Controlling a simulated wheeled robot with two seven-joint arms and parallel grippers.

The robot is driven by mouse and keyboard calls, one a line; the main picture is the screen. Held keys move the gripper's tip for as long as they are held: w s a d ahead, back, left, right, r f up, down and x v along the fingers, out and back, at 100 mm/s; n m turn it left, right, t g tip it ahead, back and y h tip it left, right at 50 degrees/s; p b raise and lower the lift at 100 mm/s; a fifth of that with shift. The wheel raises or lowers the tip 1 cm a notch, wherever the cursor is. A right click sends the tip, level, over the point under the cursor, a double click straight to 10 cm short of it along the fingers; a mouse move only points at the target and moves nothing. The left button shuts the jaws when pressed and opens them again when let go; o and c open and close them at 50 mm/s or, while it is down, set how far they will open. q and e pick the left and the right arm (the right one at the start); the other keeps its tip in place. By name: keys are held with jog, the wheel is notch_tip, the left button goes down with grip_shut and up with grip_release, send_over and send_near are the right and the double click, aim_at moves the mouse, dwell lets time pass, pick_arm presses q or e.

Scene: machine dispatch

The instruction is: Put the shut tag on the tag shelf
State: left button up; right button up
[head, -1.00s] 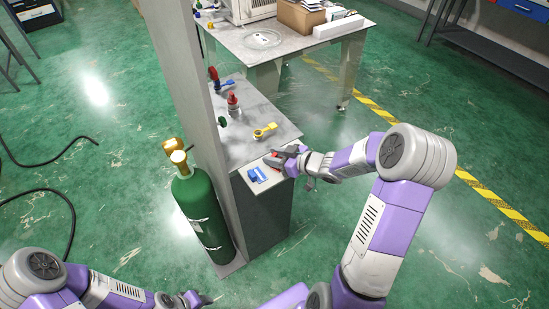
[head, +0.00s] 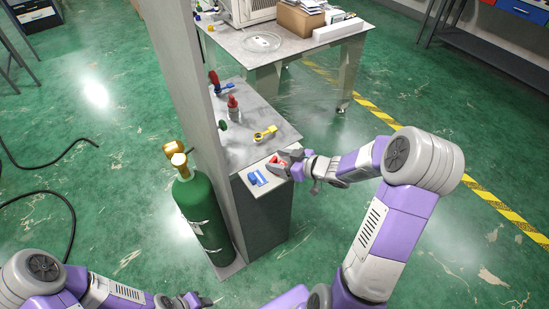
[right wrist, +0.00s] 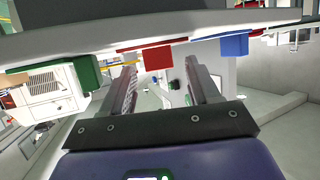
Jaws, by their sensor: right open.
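A red tag-like piece (head: 275,161) and a blue one (head: 257,178) are on the pale ledge (head: 262,189) at the front of the grey cabinet. No lettering is legible, so I cannot tell which is the shut tag. My right gripper (head: 284,158) is open at the red piece and partly covers it. In the right wrist view a red block (right wrist: 158,58) shows beyond the open fingers (right wrist: 160,88), with a blue block (right wrist: 234,46) to its right; nothing is clearly gripped. My left gripper (head: 201,300) is low in the head view, its fingers too small to judge.
A yellow-handled valve (head: 265,133), a red fitting (head: 232,105) and a red-and-blue valve (head: 218,84) stand on the cabinet top. A green gas cylinder (head: 203,211) stands left of the grey post (head: 183,75). A table (head: 300,47) with boxes is behind.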

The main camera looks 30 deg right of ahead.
jog(key=p+v, duration=0.2)
jog(key=v, duration=0.7)
jog(key=shift+s+d, duration=0.2)
jog(key=shift+s, duration=0.15)
jog(key=shift+s+r, duration=0.1)
